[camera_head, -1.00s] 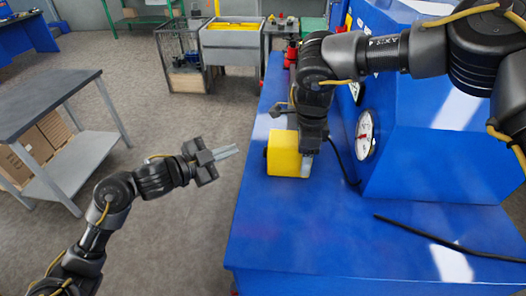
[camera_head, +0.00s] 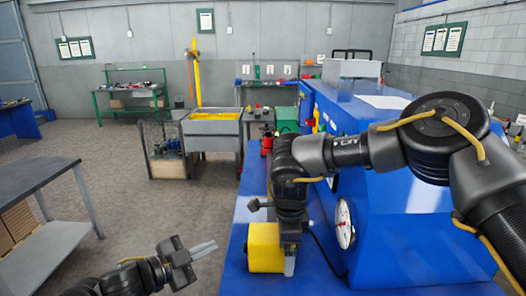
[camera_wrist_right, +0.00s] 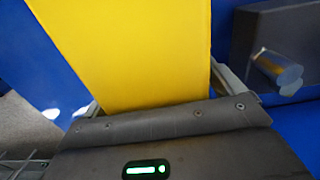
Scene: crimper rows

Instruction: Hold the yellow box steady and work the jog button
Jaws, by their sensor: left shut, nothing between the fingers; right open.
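The yellow box (camera_head: 265,248) sits on the blue bench, left of the blue machine. It also fills the middle of the right wrist view (camera_wrist_right: 130,50). My right gripper (camera_head: 290,262) points down at the box, with a finger along its right side. In the right wrist view the fingers show on either side of the box and stand open; I cannot tell whether they touch it. My left gripper (camera_head: 203,249) is shut and empty, left of the box and apart from it. I cannot make out the jog button.
The blue machine (camera_head: 405,225) with a round gauge (camera_head: 344,223) stands close on the right. A black cable runs beside the box. A dark block with a metal stub (camera_wrist_right: 278,70) shows in the right wrist view. A grey table (camera_head: 35,185) stands far left.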

